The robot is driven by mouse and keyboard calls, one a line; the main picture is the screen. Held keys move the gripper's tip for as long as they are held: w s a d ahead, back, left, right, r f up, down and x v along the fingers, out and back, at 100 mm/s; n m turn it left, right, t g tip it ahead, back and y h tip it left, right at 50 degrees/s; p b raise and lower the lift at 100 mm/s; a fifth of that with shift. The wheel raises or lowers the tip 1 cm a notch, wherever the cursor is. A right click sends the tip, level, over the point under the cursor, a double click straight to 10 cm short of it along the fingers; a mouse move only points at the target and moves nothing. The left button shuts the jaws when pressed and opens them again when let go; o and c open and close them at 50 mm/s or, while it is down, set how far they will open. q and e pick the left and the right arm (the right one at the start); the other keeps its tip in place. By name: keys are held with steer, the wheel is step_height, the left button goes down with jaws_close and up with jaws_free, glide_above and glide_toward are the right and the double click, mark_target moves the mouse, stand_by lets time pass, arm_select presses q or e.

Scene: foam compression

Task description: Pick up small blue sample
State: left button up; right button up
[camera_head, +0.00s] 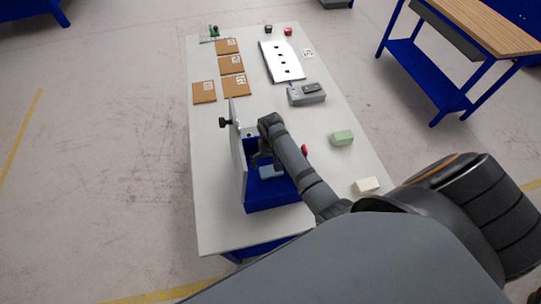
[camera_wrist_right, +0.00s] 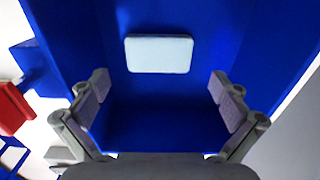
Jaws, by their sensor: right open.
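The small pale blue sample (camera_wrist_right: 160,53) is a flat rounded block lying on a dark blue fixture (camera_wrist_right: 160,125). In the head view the sample (camera_head: 271,172) shows partly, below my right gripper (camera_head: 263,158). In the right wrist view my right gripper (camera_wrist_right: 160,92) is open and empty. Its two fingers stand wide apart, left and right of the sample's width, and the sample lies ahead of the fingertips. Whether the fingers are level with it in height I cannot tell. My left gripper is not in view.
The blue fixture (camera_head: 272,197) has a tall grey plate (camera_head: 237,160) at its left. A green block (camera_head: 342,138) and a cream block (camera_head: 367,185) lie to the right on the white table (camera_head: 215,220). Brown boxes (camera_head: 231,64) and a grey device (camera_head: 306,95) lie farther back.

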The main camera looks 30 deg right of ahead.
mark_target(271, 168)
steer(key=shift+d+f+p, duration=0.1)
steer(key=shift+f+p, duration=0.2)
steer(key=shift+f, duration=0.05)
step_height(271, 168, down, 3)
steer(key=shift+s+r+p, duration=0.1)
steer(key=shift+r+p, duration=0.05)
steer(key=shift+p, duration=0.2)
steer(key=shift+f, duration=0.85)
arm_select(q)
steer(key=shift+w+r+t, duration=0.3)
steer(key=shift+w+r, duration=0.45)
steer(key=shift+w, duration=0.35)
arm_select(e)
steer(key=c, duration=0.7)
